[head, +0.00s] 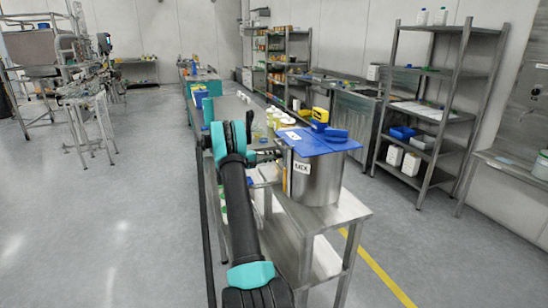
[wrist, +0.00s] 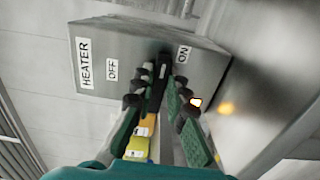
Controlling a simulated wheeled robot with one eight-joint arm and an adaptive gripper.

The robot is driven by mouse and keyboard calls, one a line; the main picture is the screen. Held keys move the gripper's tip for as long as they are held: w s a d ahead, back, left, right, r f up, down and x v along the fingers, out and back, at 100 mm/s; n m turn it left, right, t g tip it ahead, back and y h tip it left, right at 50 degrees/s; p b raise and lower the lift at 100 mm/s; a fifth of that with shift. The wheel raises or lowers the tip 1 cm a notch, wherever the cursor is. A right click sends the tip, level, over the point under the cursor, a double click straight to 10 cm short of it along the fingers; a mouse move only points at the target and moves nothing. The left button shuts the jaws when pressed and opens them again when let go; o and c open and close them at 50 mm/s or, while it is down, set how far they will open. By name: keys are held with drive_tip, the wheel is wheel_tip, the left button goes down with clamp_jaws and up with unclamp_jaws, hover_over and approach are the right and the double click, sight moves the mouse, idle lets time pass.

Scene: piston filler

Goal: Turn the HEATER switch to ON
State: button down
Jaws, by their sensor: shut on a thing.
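In the wrist view, a grey metal box carries a HEATER label (wrist: 84,63), an OFF label (wrist: 112,69) and an ON label (wrist: 183,54). The black HEATER switch (wrist: 163,63) sits between the OFF and ON labels, partly hidden by my fingers. My gripper (wrist: 160,82) is shut on this switch, one finger pad on each side. Which label the switch points at cannot be told. In the head view, my gripper (head: 275,155) is beside a steel pot (head: 318,180); the switch cannot be made out there.
The pot, with a blue lid (head: 330,143), stands on a steel table (head: 345,210) close to my arm. A small orange light (wrist: 196,102) glows beside my fingers. Steel shelves (head: 430,100) stand at the right. The floor at left is open.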

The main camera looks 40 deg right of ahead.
drive_tip(key=shift+f, duration=0.1)
drive_tip(key=c, duration=1.5)
unclamp_jaws()
drive_tip(key=shift+c, duration=0.2)
drive_tip(key=v, duration=1.2)
